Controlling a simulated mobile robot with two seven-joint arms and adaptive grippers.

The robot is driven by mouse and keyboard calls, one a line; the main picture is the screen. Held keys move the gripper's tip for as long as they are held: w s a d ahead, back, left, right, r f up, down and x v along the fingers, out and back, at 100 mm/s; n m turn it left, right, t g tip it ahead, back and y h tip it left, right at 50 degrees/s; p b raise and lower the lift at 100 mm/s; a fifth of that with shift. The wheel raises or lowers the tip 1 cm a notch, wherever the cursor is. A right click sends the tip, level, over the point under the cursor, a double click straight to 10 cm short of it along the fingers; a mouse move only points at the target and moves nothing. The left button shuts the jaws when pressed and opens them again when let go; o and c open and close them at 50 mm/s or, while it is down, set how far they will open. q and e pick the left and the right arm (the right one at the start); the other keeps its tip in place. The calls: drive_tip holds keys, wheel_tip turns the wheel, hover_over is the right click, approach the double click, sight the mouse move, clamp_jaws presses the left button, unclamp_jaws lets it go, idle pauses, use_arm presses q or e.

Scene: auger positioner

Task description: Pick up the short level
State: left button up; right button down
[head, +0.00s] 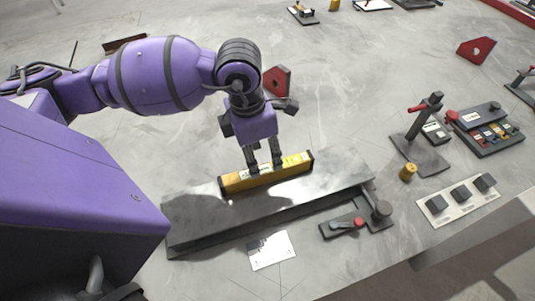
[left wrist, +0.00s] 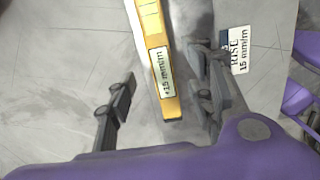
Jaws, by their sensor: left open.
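The short level is a yellow bar (head: 294,165) with pale labels and dark ends. It lies on top of a long grey metal slab (head: 205,218) in the head view. My left gripper (head: 265,168) points down at the middle of the level, with its fingertips at the bar. In the left wrist view the level (left wrist: 147,22) runs between the open fingers of my left gripper (left wrist: 165,68), closer to the right finger. A label there reads "+15 mm/m". Contact between fingers and bar cannot be told. My right gripper is not in view.
A white card (head: 271,249) lies in front of the slab. A lever with a red knob (head: 358,222) is at the slab's right front. A dark stand (head: 421,150), a brass cylinder (head: 408,172) and a plate with black knobs (head: 461,194) stand to the right. A red bracket (head: 282,83) is behind.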

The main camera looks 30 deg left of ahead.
sight(267, 168)
use_arm(q)
drive_tip(key=f, duration=0.5)
drive_tip(key=w+d+f, duration=0.1)
drive_tip(key=f, duration=0.1)
drive_tip(key=shift+w+d+f+p, duration=0.1)
drive_tip(key=shift+f+p, duration=0.15)
drive_tip(key=shift+p, duration=0.05)
clamp_jaws()
